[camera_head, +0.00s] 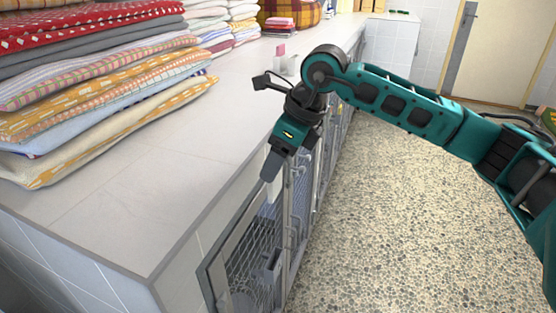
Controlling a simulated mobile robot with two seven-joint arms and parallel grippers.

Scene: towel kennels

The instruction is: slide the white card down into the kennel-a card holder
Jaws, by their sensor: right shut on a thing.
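My right gripper (270,174) comes in from the right over the counter's front edge, with its fingers pointing down. It is shut on the white card (269,204), a small pale piece showing below the fingertips in front of the upper part of the nearest kennel door. The fingers hide the card's top. A dark grey card holder (272,263) is on the front of that mesh door (246,262). The card is above the holder and apart from it. I cannot read any label. My left gripper is not in view.
Stacks of folded towels (90,85) fill the left of the light tiled counter (165,180). More towels and a basket (290,10) stand farther back. Small pink and white items (288,65) sit near the counter's edge, behind my gripper. The speckled floor (400,220) is clear.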

